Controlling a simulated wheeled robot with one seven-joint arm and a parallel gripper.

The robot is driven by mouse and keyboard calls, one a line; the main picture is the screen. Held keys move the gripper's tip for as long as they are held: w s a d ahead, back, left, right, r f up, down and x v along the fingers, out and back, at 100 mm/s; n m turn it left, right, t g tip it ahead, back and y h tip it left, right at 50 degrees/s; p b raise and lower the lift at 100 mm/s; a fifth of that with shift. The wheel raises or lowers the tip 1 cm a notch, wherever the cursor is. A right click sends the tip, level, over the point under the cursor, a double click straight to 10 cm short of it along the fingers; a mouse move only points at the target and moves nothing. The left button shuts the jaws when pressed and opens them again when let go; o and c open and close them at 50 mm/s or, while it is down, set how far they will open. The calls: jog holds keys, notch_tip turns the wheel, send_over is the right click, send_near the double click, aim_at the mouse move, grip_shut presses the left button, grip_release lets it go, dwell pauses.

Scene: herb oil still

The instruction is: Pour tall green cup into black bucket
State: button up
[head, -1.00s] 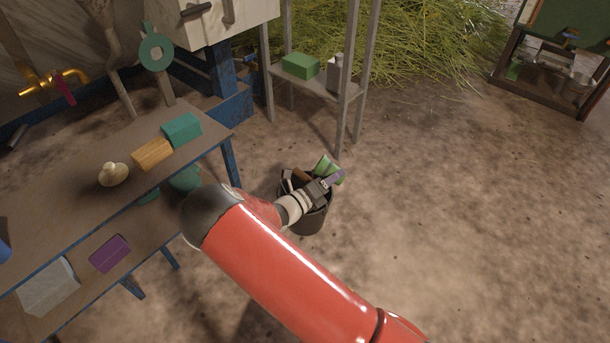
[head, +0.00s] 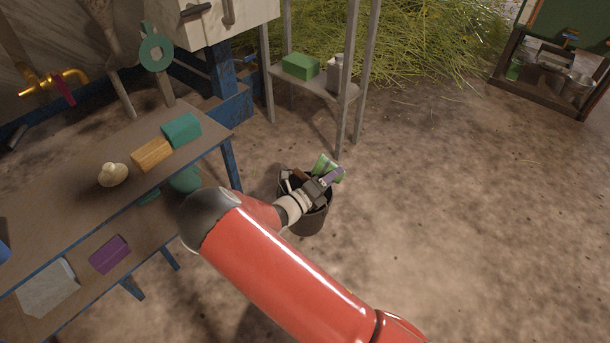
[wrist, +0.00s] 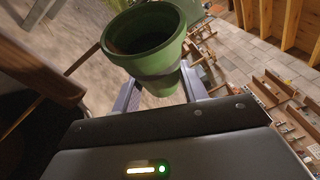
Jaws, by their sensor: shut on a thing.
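The tall green cup (wrist: 148,40) is between the fingers of my gripper (wrist: 158,90) in the wrist view. Its rim faces the camera and its inside looks dark; I cannot tell what it holds. In the head view the green cup (head: 327,165) is tilted, just above the far right rim of the black bucket (head: 308,222). My gripper (head: 328,180) is shut on it and reaches over the bucket. The bucket stands on the ground, and some brown and light items show at its mouth. My arm hides part of its near left side.
A wooden bench (head: 70,185) at left bears a teal block (head: 181,129), an orange block (head: 152,155) and a pale knobbed object (head: 113,174). A metal stand (head: 347,98) with a green box (head: 301,66) is behind the bucket. The ground at right is clear.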

jog(key=shift+w+a+r+n+t+p, duration=0.3)
jog(key=shift+a+r+n+p, duration=0.25)
jog(key=shift+a+n, duration=0.2)
dwell(0.5)
jog(key=shift+f, duration=0.15)
